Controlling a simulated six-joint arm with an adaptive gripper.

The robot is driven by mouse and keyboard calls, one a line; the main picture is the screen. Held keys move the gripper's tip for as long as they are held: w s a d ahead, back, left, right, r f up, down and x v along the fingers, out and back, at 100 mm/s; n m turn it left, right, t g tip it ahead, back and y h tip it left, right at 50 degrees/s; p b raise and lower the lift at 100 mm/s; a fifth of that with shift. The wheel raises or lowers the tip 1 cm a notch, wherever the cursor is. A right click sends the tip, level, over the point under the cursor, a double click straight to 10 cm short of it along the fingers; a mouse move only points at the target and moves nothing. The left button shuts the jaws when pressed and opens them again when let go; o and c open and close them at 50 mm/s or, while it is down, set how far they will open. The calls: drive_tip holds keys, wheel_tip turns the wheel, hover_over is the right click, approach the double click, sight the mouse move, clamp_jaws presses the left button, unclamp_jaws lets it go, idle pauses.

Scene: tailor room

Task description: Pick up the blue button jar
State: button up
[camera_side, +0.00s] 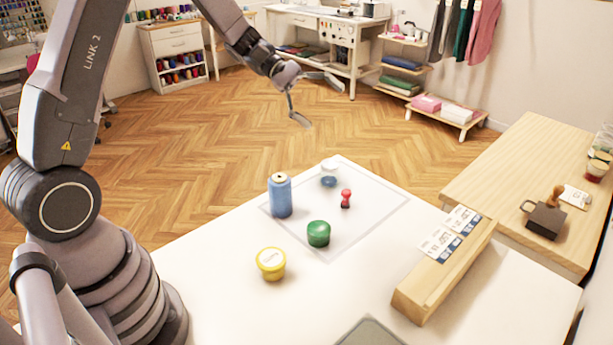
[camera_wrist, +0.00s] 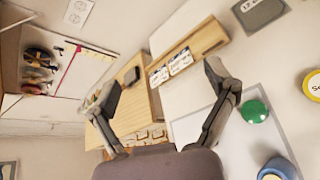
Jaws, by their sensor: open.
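My gripper (camera_side: 322,106) is open and empty, raised behind and above the far edge of the white table; its two spread fingers also show in the wrist view (camera_wrist: 160,78). A small low jar (camera_side: 328,176), blue below and whitish on top, sits near the table's far edge and looks like the blue button jar. A taller blue can-like cylinder (camera_side: 280,196) with a pale top stands upright left of it. A blue thing (camera_wrist: 278,170), cut off at the wrist view's lower right, is probably this cylinder. Nothing is between the fingers.
A red knobbed piece (camera_side: 346,199), a green jar (camera_side: 318,233) and a yellow-lidded jar (camera_side: 271,263) stand nearby on the white table (camera_side: 215,262). A wooden block with cards (camera_side: 445,270) lies at right. A wooden side table (camera_side: 525,150) holds a dark box (camera_side: 545,220).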

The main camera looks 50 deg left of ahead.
drive_tip(key=w+a+f+n+t+h, duration=0.1)
drive_tip(key=w+a+f+n+t, duration=0.35)
drive_tip(key=w+f, duration=0.35)
drive_tip(key=n+t+y, duration=0.6)
drive_tip(key=n+t, duration=0.3)
drive_tip(key=n, duration=0.4)
approach(330, 163)
drive_tip(key=shift+w+d+r+g, duration=0.2)
drive_tip(key=shift+w+d, duration=0.2)
drive_tip(key=shift+w, duration=0.2)
drive_tip(key=shift+w+d+r+g, duration=0.15)
drive_tip(key=shift+w+d, duration=0.2)
drive_tip(key=shift+w, duration=0.25)
drive_tip(key=shift+w+a+f, duration=0.1)
drive_tip(key=shift+w+f, duration=0.05)
drive_tip(key=shift+f, duration=0.1)
drive_tip(key=x, duration=0.7)
drive_tip(key=shift+w, duration=0.1)
drive_tip(key=shift+a, duration=0.1)
drive_tip(key=shift+c, duration=0.2)
